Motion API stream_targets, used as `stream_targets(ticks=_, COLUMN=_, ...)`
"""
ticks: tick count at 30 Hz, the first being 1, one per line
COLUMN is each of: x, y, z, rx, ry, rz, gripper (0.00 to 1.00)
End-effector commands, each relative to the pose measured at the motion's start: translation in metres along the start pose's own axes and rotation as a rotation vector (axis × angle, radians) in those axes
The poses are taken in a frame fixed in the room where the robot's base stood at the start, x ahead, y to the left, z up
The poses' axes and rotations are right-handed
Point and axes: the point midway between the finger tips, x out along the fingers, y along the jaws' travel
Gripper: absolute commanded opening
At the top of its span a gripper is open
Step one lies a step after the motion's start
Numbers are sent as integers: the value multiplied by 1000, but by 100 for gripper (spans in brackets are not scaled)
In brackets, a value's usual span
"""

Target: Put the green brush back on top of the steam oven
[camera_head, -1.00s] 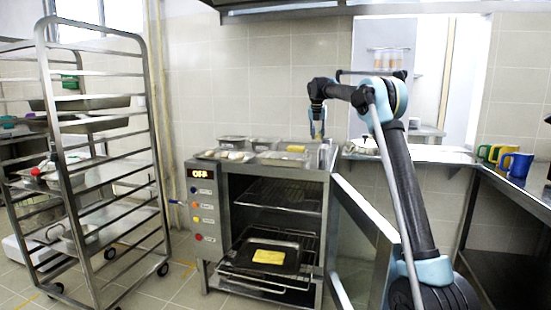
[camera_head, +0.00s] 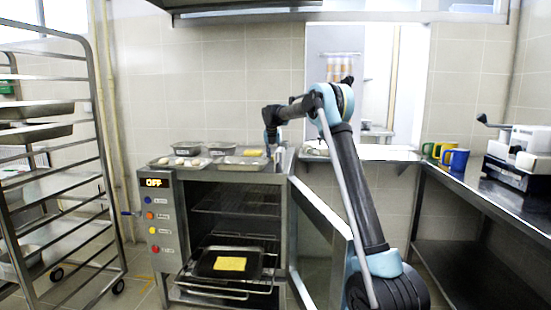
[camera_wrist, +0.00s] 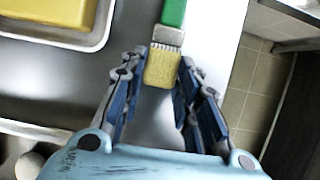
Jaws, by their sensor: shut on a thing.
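The green brush shows in the wrist view, with a green handle (camera_wrist: 173,12), a metal ferrule and tan bristles (camera_wrist: 161,68). My gripper (camera_wrist: 160,62) is shut on the brush near its bristle end, the handle pointing away from it. In the head view, my gripper (camera_head: 272,143) is at the right end of the top of the steam oven (camera_head: 160,222). The brush cannot be made out there. In the wrist view, the brush is over or on the grey metal top (camera_wrist: 60,88); I cannot tell whether it touches.
Trays with eggs (camera_head: 178,162) and a yellow block (camera_head: 253,152) fill much of the oven top. The oven door (camera_head: 322,225) stands open at the right. A tray rack (camera_head: 90,150) stands left. Mugs (camera_head: 455,159) and a machine (camera_head: 520,160) are on the right counter.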

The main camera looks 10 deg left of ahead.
Motion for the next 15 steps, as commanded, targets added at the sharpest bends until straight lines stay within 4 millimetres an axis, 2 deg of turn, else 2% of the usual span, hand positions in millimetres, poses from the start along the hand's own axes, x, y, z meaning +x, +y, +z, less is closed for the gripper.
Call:
stream_targets(ticks=5, x=1, y=0, z=0, rx=0, ry=0, rz=0, gripper=2)
stream_targets(ticks=6, x=2, y=-1, z=0, rx=1, ry=0, rz=0, gripper=32)
stream_targets(ticks=9, x=2, y=-1, z=0, rx=1, ry=0, rz=-1, gripper=49)
stream_targets(ticks=15, x=1, y=-2, z=0, rx=2, ry=0, rz=-1, gripper=49)
